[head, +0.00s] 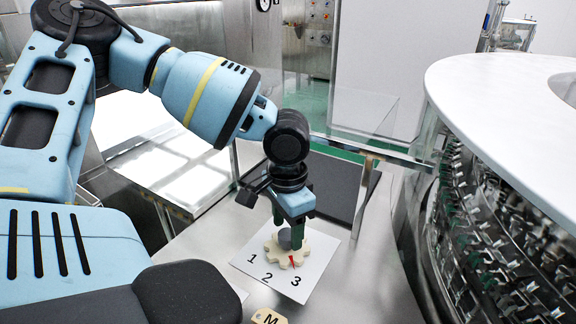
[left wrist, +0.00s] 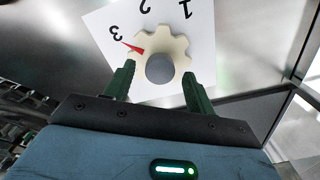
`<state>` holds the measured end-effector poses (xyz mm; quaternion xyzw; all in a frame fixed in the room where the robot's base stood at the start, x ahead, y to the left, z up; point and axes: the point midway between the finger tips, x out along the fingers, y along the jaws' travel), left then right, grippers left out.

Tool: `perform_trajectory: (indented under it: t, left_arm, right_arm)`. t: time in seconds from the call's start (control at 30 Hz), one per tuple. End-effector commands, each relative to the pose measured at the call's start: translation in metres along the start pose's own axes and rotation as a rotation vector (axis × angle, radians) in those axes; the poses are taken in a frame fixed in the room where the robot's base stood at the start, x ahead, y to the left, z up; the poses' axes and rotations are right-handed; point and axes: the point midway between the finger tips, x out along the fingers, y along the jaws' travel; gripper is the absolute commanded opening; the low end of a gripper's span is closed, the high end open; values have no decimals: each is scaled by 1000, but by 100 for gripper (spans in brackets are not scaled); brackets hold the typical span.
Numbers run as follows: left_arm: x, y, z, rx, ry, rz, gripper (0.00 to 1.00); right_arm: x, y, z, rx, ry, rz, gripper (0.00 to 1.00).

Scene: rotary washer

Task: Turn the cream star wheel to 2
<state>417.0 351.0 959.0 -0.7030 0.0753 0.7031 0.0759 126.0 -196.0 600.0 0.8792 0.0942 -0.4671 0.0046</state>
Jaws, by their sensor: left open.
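The cream star wheel (head: 273,252) lies on a white card (head: 318,262) marked 1, 2 and 3. It has a round grey hub (head: 284,239) and a red pointer (head: 291,262) directed at the 3. The wheel (left wrist: 180,46), hub (left wrist: 160,68) and pointer (left wrist: 133,47) also show in the left wrist view. My left gripper (head: 288,236) points down over the wheel, open, with its green fingers on either side of the hub. In the left wrist view the left gripper (left wrist: 158,72) has gaps between its fingers and the hub. My right gripper is out of view.
The card lies on a steel table (head: 355,290). A dark grey panel (head: 335,180) is behind it. A large round machine with a white top (head: 490,95) stands at the right. A tag marked M (head: 268,317) lies at the front.

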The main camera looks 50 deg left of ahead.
Motion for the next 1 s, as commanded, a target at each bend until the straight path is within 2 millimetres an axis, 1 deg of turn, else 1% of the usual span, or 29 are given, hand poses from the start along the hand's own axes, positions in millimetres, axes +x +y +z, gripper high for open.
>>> perform_trajectory:
  t: [0.1,0.37,0.4,0.73,1.0]
  left_arm:
    - [7,0,0,1,0,1,55]
    - [8,0,0,1,1,0,55]
    - [8,0,0,1,1,0,54]
    - [8,0,0,1,1,0,11]
    - [8,0,0,30,1,0,11]
  right_arm:
    - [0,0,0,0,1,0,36]
    - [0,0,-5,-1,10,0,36]
    - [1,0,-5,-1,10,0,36]
    - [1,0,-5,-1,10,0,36]
    - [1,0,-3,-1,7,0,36]
